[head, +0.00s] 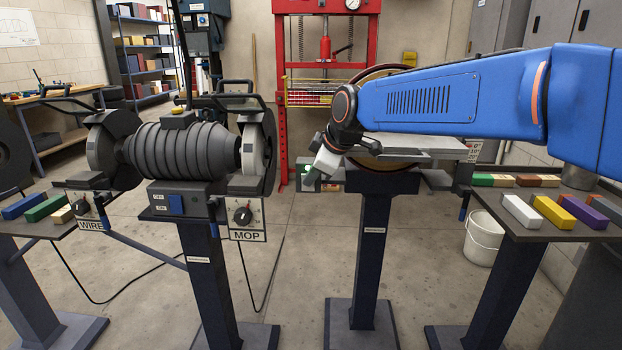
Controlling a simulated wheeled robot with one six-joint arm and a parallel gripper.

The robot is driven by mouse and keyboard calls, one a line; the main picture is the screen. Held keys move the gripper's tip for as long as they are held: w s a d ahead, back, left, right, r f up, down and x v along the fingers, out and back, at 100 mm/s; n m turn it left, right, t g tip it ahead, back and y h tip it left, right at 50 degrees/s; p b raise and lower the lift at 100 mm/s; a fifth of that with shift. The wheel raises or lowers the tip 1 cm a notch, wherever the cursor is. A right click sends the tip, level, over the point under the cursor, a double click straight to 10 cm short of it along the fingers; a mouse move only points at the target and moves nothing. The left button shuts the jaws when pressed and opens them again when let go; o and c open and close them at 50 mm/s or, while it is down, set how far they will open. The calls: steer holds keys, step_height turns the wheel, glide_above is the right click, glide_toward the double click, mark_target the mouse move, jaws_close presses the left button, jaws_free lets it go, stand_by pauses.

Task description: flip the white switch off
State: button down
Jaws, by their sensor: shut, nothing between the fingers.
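My gripper (326,162) is shut and empty. It points down and left at the front left of the middle machine (373,182), which stands on a dark pedestal.
Knob plates marked WIRE (90,212) and MOP (246,217) hang below the polisher. A side table (545,232) with coloured bars stands at the right, near a white bucket (484,238). A red press (281,90) stands behind. Open floor lies between the pedestals.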

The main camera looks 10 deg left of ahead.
steer(key=shift+w+r, duration=0.1)
steer(key=shift+w, duration=0.2)
steer(key=shift+r, duration=0.15)
steer(key=shift+r, duration=0.65)
steer(key=shift+s, duration=0.1)
